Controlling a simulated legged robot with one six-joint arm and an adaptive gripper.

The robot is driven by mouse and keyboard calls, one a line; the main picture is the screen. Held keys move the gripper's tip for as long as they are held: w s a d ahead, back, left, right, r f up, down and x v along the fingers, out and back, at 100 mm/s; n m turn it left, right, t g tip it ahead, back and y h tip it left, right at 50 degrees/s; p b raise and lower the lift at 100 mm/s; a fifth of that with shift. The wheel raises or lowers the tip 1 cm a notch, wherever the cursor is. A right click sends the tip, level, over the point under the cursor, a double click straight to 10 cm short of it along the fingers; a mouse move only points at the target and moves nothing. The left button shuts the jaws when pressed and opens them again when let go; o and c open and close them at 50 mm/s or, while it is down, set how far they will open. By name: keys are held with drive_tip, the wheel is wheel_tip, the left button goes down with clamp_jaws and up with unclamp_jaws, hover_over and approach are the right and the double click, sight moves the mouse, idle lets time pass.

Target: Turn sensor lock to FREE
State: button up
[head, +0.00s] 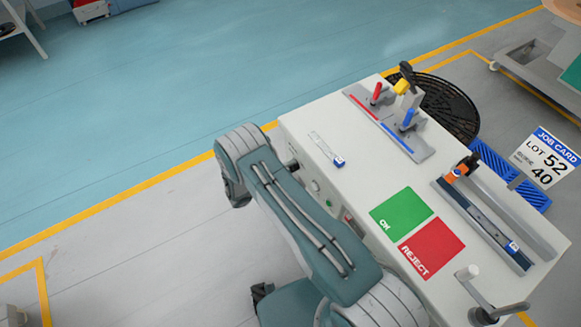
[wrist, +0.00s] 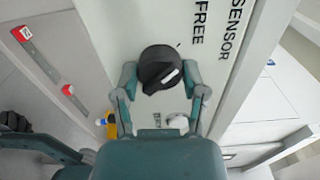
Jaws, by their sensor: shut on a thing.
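The sensor lock is a black round knob (wrist: 160,68) on a pale panel in the wrist view. A short white mark on its face slants, lying toward its right side. The words SENSOR and FREE (wrist: 200,25) are printed on the panel above and to the right of it. My gripper (wrist: 160,80) is shut on the knob, with one finger at its left side and one at its right. In the head view my arm reaches over the near left side of the bench, and the gripper and knob are hidden there.
The bench (head: 300,118) carries a green OK pad (head: 401,214), a red REJECT pad (head: 432,250), a lever fixture (head: 395,125), a rail with an orange clamp and a crank. A job card (head: 546,160) stands at its far edge. The blue floor to the left is open.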

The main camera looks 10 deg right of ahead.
drive_tip(key=shift+a+f+n, duration=0.1)
drive_tip(key=shift+f+n, duration=0.05)
drive_tip(key=shift+n, duration=0.15)
drive_tip(key=o, duration=1.1)
drive_tip(key=shift+o, duration=0.2)
drive_tip(key=shift+a, duration=0.1)
drive_tip(key=v, duration=1.2)
